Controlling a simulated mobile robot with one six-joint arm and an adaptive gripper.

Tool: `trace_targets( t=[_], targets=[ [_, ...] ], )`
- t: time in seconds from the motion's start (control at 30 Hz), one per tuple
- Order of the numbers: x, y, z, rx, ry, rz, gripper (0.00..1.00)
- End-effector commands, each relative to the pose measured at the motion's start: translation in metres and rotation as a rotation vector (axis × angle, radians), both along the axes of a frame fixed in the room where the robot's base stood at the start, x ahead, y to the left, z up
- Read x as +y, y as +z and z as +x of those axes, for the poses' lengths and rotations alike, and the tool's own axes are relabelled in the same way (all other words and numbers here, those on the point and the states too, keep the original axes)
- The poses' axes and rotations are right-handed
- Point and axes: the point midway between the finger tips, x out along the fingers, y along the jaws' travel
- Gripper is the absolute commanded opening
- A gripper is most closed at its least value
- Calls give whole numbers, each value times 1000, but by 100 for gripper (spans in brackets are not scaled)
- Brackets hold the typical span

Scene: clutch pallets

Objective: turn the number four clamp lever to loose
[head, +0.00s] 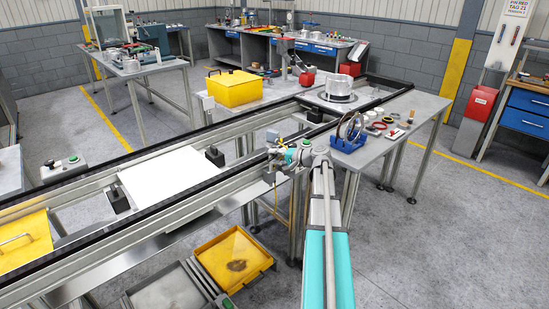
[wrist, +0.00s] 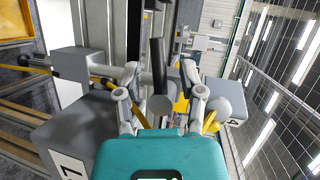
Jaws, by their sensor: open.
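My gripper (wrist: 160,76) is open in the wrist view, its two fingers spread on either side of a dark upright bar with a grey round end (wrist: 158,66). I cannot tell whether the fingers touch it. A grey block marked 4 (wrist: 235,122) is at the right, beside a light round knob. A larger grey block marked 1 (wrist: 68,163) is at the lower left. Yellow rods show near both blocks; which part is the number four lever is unclear. In the head view my gripper (head: 281,158) is at the conveyor's edge, too small for the lever to show.
The conveyor rail (head: 160,225) runs from the lower left, with a white plate (head: 165,178) across it. A grey table (head: 365,157) with rings and small parts is right of my gripper. A yellow tray (head: 233,258) lies low in front. Floor at right is clear.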

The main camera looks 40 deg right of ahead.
Motion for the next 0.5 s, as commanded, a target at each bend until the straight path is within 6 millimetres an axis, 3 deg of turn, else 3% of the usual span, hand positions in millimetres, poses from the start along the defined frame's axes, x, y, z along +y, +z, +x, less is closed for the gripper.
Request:
trace_targets(
  t=[0.5],
  targets=[
    [0, -1, 0, -8, -1, -87, 51]
  ],
)
